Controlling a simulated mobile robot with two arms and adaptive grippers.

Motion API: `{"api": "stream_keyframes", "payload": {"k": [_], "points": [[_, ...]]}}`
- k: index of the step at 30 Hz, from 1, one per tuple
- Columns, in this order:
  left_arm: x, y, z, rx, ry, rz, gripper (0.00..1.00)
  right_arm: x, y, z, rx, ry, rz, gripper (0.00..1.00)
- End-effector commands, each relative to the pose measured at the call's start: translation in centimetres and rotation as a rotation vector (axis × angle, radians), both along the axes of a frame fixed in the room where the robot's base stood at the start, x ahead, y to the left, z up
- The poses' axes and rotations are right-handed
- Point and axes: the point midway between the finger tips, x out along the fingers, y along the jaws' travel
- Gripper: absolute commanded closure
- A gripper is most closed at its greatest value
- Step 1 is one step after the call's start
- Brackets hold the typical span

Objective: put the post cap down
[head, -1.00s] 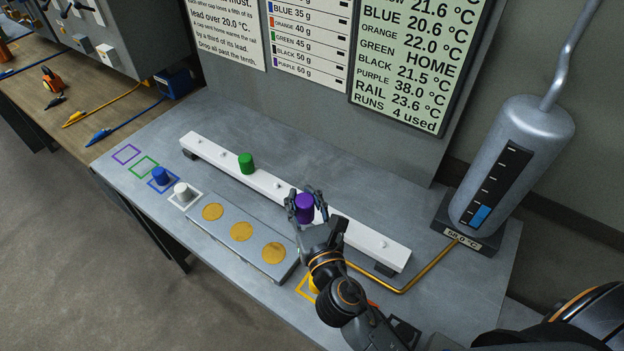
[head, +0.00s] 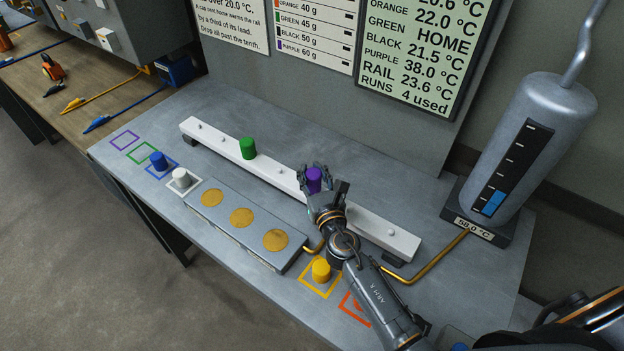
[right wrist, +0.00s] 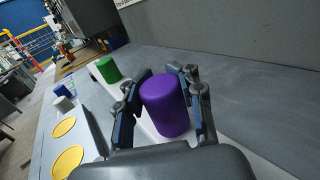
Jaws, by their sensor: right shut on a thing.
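The purple post cap (head: 314,180) is between the fingers of my right gripper (head: 316,176), which is shut on it. The cap is over the white rail (head: 350,210), right of the rail's middle. In the right wrist view the purple cap (right wrist: 166,105) stands upright between the two fingers, with the white rail around its lower part. Its underside is hidden, so I cannot tell whether it rests on the rail or hangs just above it. The green cap (head: 248,148) sits on the rail farther left. My left gripper is not in view.
Bare pegs (head: 280,173) show on the rail. Blue (head: 158,161), white (head: 181,178) and yellow (head: 321,270) caps stand in coloured squares. The purple square (head: 125,141) is empty. A plate with gold discs (head: 241,217) lies in front; a grey tank (head: 510,150) stands right.

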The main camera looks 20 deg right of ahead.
Motion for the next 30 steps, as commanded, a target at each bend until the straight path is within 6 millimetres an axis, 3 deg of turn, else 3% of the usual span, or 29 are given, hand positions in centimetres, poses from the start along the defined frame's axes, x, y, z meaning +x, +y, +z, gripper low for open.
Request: {"api": "stream_keyframes", "payload": {"k": [3, 14, 15, 19, 30], "points": [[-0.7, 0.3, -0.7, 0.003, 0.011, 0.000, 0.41, 0.0, 0.0, -0.7, 0.000, -0.002, 0.000, 1.00], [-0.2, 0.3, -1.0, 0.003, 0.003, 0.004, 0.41, 0.0, 0.0, -1.0, -0.001, -0.002, 0.001, 1.00], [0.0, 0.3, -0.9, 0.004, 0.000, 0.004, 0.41, 0.0, 0.0, -0.9, 0.000, -0.002, 0.001, 0.64], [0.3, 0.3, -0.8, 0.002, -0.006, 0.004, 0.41, 0.0, 0.0, -0.9, 0.000, -0.001, 0.000, 0.40], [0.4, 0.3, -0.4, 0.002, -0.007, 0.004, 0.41, 0.0, 0.0, -0.5, 0.000, -0.001, 0.000, 0.40]]}}
